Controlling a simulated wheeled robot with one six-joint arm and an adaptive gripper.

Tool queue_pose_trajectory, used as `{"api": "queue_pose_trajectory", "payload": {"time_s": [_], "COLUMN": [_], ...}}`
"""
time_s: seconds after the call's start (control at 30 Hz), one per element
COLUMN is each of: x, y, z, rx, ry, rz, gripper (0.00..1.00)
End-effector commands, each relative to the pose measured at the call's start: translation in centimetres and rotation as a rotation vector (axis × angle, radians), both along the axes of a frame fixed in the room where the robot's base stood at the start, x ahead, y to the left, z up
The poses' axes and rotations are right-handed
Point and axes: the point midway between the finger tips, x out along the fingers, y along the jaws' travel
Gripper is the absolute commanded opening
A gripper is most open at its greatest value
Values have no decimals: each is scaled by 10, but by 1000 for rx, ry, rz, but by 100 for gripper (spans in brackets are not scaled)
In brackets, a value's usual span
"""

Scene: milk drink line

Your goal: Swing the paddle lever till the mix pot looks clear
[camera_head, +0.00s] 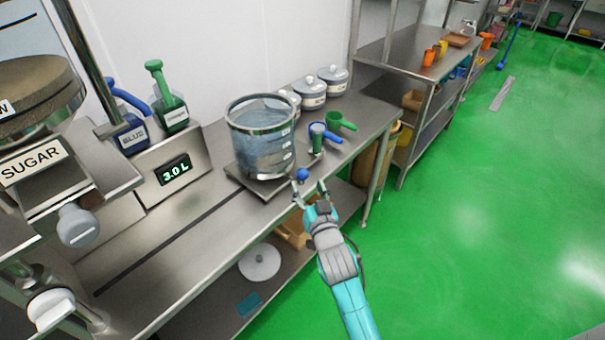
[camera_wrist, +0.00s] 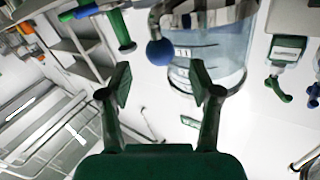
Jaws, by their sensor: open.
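The mix pot (camera_head: 262,145) is a clear, marked vessel on a metal plate at the bench's front edge. Its contents look blue-grey and uneven, with paler patches; I cannot tell how clear they are. The paddle lever's blue ball knob (camera_head: 302,174) sticks out at the pot's front right. My gripper (camera_head: 309,189) is open and empty just in front of the knob. In the wrist view the picture is upside down; the knob (camera_wrist: 160,52) lies beyond and between the open fingers (camera_wrist: 160,80), apart from them. The pot (camera_wrist: 222,72) is behind it.
A display (camera_head: 174,170) reads 3.0 L. Blue and green measures (camera_head: 326,132) stand right of the pot, with lidded canisters (camera_head: 312,91) behind. A sugar dispenser (camera_head: 40,160) is at left. A lower shelf holds a white disc (camera_head: 260,262).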

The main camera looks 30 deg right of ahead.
Motion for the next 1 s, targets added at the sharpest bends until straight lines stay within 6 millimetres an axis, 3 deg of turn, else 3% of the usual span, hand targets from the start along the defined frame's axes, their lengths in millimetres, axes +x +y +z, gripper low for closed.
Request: {"api": "queue_pose_trajectory", "payload": {"time_s": [0.1, 0.33, 0.8, 1.0], "x": [21, 48, 58, 58], "y": [-6, -14, -17, -16], "z": [1, 0, 0, 0], "rx": [1, 0, 0, 0], "ry": [-1, 0, 0, 0], "rz": [0, 0, 0, 0], "gripper": [63, 63, 63, 13]}}
